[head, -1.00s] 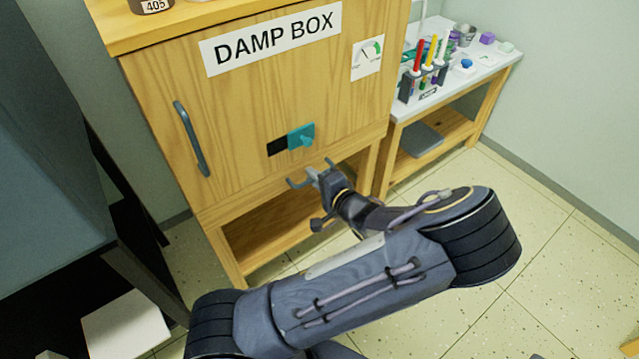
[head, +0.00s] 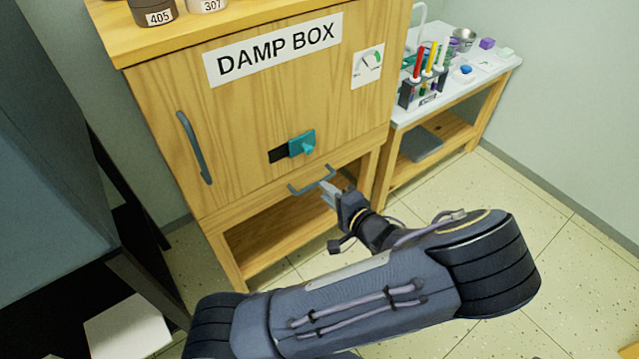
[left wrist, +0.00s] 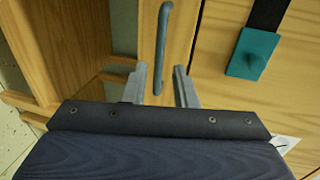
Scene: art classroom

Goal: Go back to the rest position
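My left gripper (head: 329,190) is in front of the wooden damp box (head: 240,105), close to the grey bar handle (head: 312,180) on the strip below its door. In the left wrist view its two fingers (left wrist: 160,82) are spread apart, with the handle (left wrist: 164,40) appearing between and beyond them. No contact with the handle is visible, and the fingers hold nothing. My right gripper is not in view.
The teal latch (head: 301,144) sits on the door, with a long grey door handle (head: 194,148) at left. A white-topped side table (head: 455,92) with art tools stands at right. Tiled floor at right is clear.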

